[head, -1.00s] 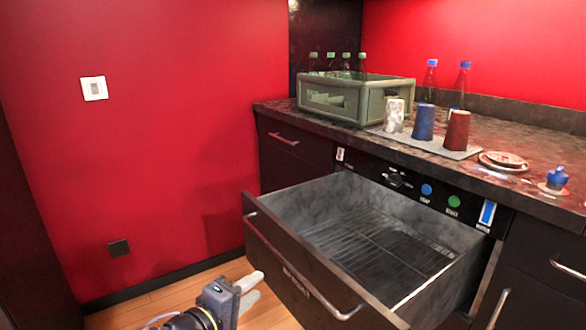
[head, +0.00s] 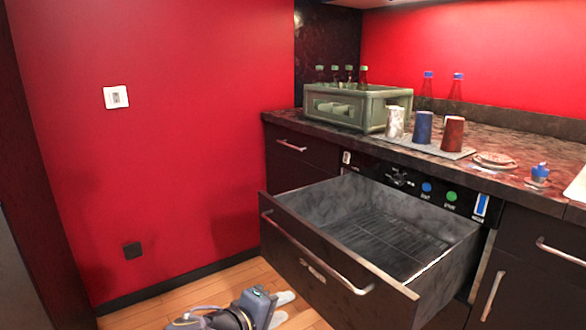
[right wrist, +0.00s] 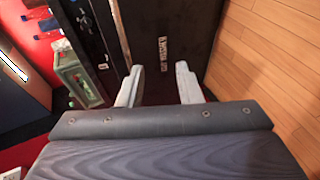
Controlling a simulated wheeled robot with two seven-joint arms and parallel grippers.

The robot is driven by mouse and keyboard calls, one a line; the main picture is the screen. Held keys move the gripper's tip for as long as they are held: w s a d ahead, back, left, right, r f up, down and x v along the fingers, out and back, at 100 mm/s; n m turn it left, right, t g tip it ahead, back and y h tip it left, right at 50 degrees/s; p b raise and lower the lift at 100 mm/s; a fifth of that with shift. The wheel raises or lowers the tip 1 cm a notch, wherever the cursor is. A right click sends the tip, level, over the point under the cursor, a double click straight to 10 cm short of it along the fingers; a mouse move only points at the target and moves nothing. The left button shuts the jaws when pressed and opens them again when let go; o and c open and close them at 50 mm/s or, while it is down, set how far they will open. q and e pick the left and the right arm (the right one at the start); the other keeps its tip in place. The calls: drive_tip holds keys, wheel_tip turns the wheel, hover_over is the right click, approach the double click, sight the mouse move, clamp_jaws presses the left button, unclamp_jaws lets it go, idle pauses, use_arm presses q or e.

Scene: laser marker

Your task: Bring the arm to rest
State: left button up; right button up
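My right gripper (head: 282,308) is low in the head view, in front of the open drawer and above the wooden floor. In the right wrist view its two pale fingers (right wrist: 158,86) stand apart with nothing between them. The dark drawer front lies beyond the fingers. The drawer (head: 385,240) is pulled out, and only a wire rack shows inside it. The gripper is apart from the drawer's handle (head: 318,258). My left gripper is in neither view.
The counter holds a green crate (head: 347,106) with bottles behind it, and three cups, white (head: 395,122), blue (head: 423,127) and red (head: 452,133), on a grey mat. The open drawer juts into the room. Floor (head: 170,305) is clear left of it.

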drive_tip(key=s+d+f+m+g+y, duration=0.2)
drive_tip(key=s+d+g+y, duration=0.15)
drive_tip(key=d, duration=0.55)
drive_tip(key=s+d+f+m+g+y, duration=0.2)
drive_tip(key=s+d+f+g, duration=0.15)
drive_tip(key=d, duration=0.55)
drive_tip(key=s+d+m+t+y, duration=0.1)
drive_tip(key=s+d+m+y, duration=0.25)
drive_tip(key=s, duration=0.55)
drive_tip(key=s+d+m+t+y, duration=0.1)
drive_tip(key=s+d+m+y, duration=0.2)
drive_tip(key=s, duration=0.5)
wheel_tip(320, 180, up, 32)
drive_tip(key=a+p, duration=0.1)
drive_tip(key=p, duration=3)
drive_tip(key=shift+a+f, duration=0.15)
drive_tip(key=shift+f, duration=0.1)
drive_tip(key=shift+s+m, duration=0.1)
drive_tip(key=shift+m, duration=0.15)
